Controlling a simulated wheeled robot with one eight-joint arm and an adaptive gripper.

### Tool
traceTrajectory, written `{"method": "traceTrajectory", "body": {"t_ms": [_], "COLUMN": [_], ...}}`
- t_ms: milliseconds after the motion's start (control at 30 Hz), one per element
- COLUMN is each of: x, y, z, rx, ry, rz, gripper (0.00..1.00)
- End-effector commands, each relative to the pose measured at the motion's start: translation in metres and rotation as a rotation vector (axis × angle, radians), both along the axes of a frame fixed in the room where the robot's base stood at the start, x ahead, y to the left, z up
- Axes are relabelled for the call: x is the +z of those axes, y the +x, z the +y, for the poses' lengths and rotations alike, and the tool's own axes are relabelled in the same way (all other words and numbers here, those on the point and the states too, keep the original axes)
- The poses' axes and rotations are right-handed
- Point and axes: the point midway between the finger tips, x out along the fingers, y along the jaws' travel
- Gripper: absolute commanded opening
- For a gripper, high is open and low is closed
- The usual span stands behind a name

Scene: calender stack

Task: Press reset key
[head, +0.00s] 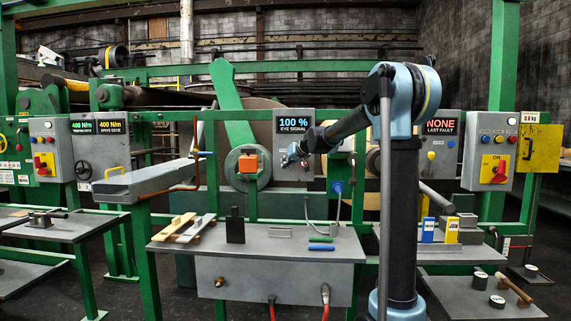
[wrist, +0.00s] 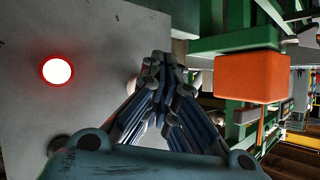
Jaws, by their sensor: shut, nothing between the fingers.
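My gripper (head: 290,156) is shut and empty, in front of the lower part of the grey "100 % EYE SIGNAL" panel (head: 305,148). In the wrist view its closed fingertips (wrist: 163,60) point at the panel face (wrist: 105,35) near its edge. A pale round knob or key (wrist: 132,85) shows just left of the fingers, partly hidden by them. A glowing white lamp with a red ring (wrist: 57,72) is farther left on the panel. A dark round part (wrist: 56,146) is partly hidden behind my gripper body. No label reading reset is legible, and contact cannot be told.
An orange block (head: 247,164) sits left of the panel and also shows close to my fingers in the wrist view (wrist: 252,77). A grey bench (head: 345,240) with tools stands below. The "NONE LAST FAULT" panel (head: 451,150) is right of my arm.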

Motion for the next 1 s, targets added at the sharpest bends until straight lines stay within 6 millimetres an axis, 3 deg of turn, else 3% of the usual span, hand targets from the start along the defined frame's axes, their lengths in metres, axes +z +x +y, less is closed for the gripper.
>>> {"method": "traceTrajectory", "body": {"t_ms": [1000], "x": [0.0015], "y": [0.0073], "z": [-0.0005], "rx": [0.000], "ry": [0.000], "rz": [0.000], "gripper": [0.00]}}
